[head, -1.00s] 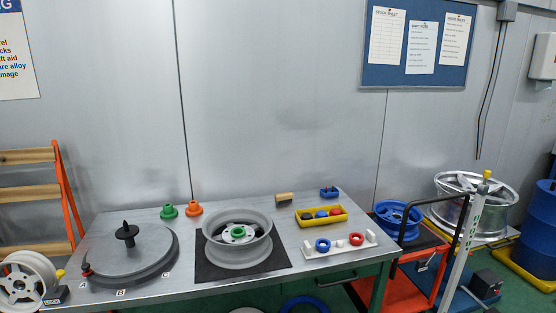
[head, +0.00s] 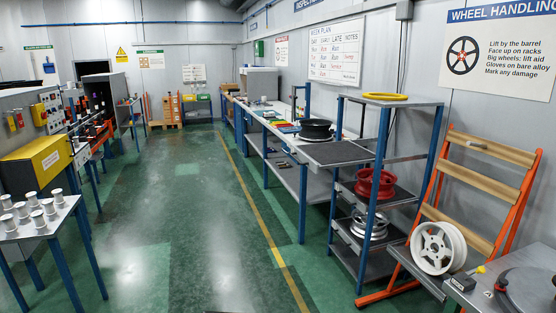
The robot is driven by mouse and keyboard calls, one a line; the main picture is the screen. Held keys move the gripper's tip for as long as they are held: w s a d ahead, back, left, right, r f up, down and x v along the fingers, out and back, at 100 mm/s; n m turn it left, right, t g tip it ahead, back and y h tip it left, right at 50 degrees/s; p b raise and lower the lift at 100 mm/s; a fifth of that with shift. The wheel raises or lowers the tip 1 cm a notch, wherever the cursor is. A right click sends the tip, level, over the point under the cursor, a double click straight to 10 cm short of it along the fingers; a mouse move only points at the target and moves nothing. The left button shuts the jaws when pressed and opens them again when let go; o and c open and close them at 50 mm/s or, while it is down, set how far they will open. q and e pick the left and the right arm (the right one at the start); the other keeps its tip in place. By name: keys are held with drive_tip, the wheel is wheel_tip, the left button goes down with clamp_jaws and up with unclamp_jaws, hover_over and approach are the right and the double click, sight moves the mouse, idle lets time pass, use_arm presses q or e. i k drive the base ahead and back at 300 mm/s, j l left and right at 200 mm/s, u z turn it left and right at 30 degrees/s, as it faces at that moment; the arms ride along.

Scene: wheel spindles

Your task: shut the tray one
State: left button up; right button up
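Neither of my grippers is in view. I cannot make out an open tray or drawer that the task's words clearly fit. A blue-legged bench (head: 263,148) runs along the right wall with a black wheel rim (head: 316,129) and small items on it, too small to tell apart. A yellow box (head: 36,158) sits at the left above a small table (head: 38,228) with several white cylinders.
A blue shelf unit (head: 376,162) holds a red rim (head: 375,184) and a silver rim (head: 370,226). An orange rack (head: 484,190) stands behind a white wheel (head: 438,248). Part of a grey turntable (head: 525,290) shows lower right. The green floor (head: 180,220) is open.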

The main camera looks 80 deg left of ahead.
sight(339, 154)
drive_tip(key=u, duration=2.4)
drive_tip(key=i+z, duration=0.15)
drive_tip(key=i, duration=1.15)
